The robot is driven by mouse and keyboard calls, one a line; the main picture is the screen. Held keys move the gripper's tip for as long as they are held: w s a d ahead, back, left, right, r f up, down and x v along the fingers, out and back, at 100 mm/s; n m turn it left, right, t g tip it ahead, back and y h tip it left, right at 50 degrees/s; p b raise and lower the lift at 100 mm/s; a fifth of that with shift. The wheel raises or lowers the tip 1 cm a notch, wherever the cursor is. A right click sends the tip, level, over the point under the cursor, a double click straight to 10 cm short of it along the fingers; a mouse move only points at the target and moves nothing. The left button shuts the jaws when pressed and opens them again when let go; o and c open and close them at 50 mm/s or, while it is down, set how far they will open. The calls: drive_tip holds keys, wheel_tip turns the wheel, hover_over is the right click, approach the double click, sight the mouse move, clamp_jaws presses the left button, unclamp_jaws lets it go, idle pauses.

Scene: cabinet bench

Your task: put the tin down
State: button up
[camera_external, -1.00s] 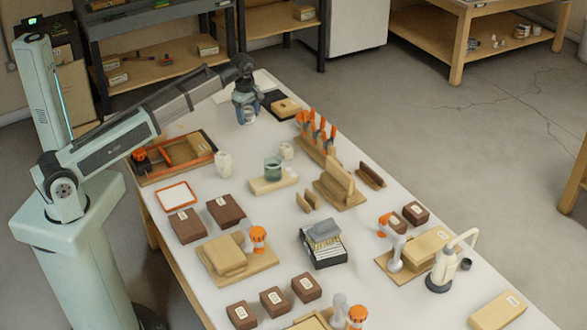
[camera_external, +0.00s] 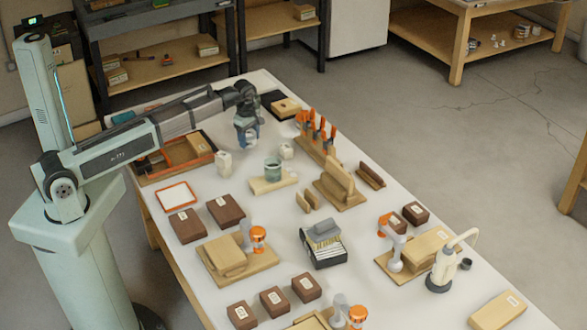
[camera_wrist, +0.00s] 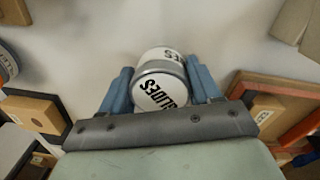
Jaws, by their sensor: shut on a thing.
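The tin (camera_wrist: 162,88) is a short white cylinder with a grey rim and black lettering on its lid and side. My gripper (camera_wrist: 163,92) is shut on it, with a blue finger on each side. In the external view my gripper (camera_external: 246,133) points down over the far part of the white bench (camera_external: 225,105). The tin is mostly hidden by the fingers there. I cannot tell whether its base touches the bench.
An orange-edged wooden tray (camera_external: 150,178) lies to the left, a white jar (camera_external: 224,162) stands nearer the camera, and a rack of orange-handled tools (camera_external: 318,140) is to the right. A black mat with a wooden block (camera_external: 286,106) lies behind.

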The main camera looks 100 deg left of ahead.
sight(248, 134)
drive_tip(key=shift+f, duration=1.3)
drive_tip(key=shift+f, duration=0.1)
drive_tip(key=o, duration=1.1)
drive_tip(key=r, duration=1.2)
drive_tip(key=shift+s+d+r, duration=0.15)
drive_tip(key=shift+d, duration=0.15)
